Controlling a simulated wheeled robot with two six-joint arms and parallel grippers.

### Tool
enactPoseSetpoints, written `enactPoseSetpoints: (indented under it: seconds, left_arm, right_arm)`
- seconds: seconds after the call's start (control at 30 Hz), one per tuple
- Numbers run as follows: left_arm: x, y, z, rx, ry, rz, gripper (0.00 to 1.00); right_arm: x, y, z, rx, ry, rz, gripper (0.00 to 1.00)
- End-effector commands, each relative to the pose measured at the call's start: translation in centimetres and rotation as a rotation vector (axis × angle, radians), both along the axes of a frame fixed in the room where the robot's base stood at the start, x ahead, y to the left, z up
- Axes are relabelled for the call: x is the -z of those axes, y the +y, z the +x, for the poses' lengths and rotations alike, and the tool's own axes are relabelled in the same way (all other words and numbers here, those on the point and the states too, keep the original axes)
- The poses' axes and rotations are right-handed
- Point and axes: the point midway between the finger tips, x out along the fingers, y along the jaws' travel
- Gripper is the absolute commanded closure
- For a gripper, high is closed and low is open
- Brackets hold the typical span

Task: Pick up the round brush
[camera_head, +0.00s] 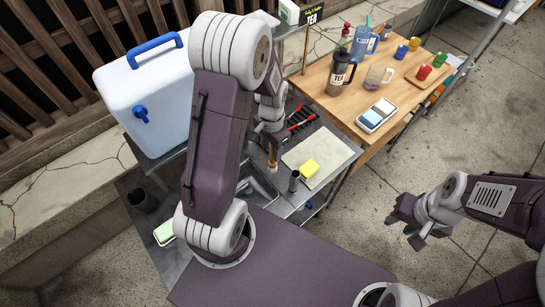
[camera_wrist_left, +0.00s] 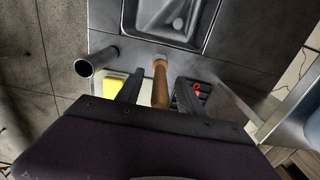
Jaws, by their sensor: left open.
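The brush's wooden handle (camera_head: 272,156) shows just below my left gripper (camera_head: 268,138) at the metal sink counter. In the left wrist view, the brown handle (camera_wrist_left: 160,88) lies between the two dark fingers of my left gripper (camera_wrist_left: 158,82). The fingers are apart, with a visible gap on each side of the handle. The round bristle end is not clearly visible. My right gripper (camera_head: 408,228) hangs over the floor at the right, its fingers spread and empty, far from the brush.
A yellow sponge (camera_head: 309,168) on a pale board (camera_head: 330,148) and a dark cylinder (camera_head: 294,181) are close to the brush. A red-and-black rack (camera_head: 300,118) sits behind. The sink basin (camera_wrist_left: 170,20) is beside it. A white cooler (camera_head: 150,95) stands left, a wooden table (camera_head: 345,112) behind right.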

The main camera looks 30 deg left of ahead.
Motion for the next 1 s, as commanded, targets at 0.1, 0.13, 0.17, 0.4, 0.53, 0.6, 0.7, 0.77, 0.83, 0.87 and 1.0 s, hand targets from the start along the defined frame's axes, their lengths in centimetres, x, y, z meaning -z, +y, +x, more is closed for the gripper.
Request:
enactPoseSetpoints:
  seconds: [0.1, 0.13, 0.17, 0.4, 0.53, 0.6, 0.7, 0.77, 0.83, 0.87, 1.0]
  left_arm:
    - [1.6, 0.0, 0.0, 0.0, 0.001, -0.001, 0.55]
    - [1.8, 0.0, 0.0, 0.0, 0.001, 0.0, 0.55]
    - [1.9, 0.0, 0.0, 0.0, 0.0, 0.0, 0.55]
    - [1.9, 0.0, 0.1, 0.0, -0.002, 0.0, 0.69]
    - [1.9, 0.0, 0.1, 0.0, -0.001, 0.001, 1.0]
    - [1.9, 0.0, 0.1, 0.0, -0.001, 0.001, 1.0]
    - [1.9, 0.0, 0.1, 0.0, -0.002, 0.0, 1.0]
    - [1.9, 0.0, 0.1, 0.0, -0.002, 0.0, 1.0]
    - [1.8, 0.0, 0.1, 0.0, -0.002, 0.0, 1.0]
    - [1.7, 0.0, 0.1, 0.0, -0.003, 0.0, 1.0]
    - [0.5, 0.0, 0.2, 0.0, -0.006, 0.001, 1.0]
  right_arm:
    - [-0.1, 0.0, 0.0, 0.0, 0.0, 0.0, 0.64]
    - [-0.1, 0.0, 0.0, 0.0, 0.0, 0.0, 0.64]
    - [-0.1, 0.0, 0.0, 0.0, 0.0, 0.0, 0.64]
    - [0.0, 0.0, 0.0, 0.0, 0.0, 0.0, 0.64]
    - [0.0, 0.0, 0.0, 0.0, 0.0, 0.0, 0.64]
    - [0.0, 0.0, 0.0, 0.0, 0.0, 0.0, 0.64]
    - [0.0, 0.0, 0.0, 0.0, 0.0, 0.0, 0.64]
    - [0.0, 0.0, 0.0, 0.0, 0.0, 0.0, 0.64]
    - [0.0, 0.0, 0.0, 0.0, 0.0, 0.0, 0.64]
    - [0.0, 0.0, 0.0, 0.0, 0.0, 0.0, 0.64]
    - [0.1, 0.0, 0.0, 0.0, 0.0, 0.0, 0.64]
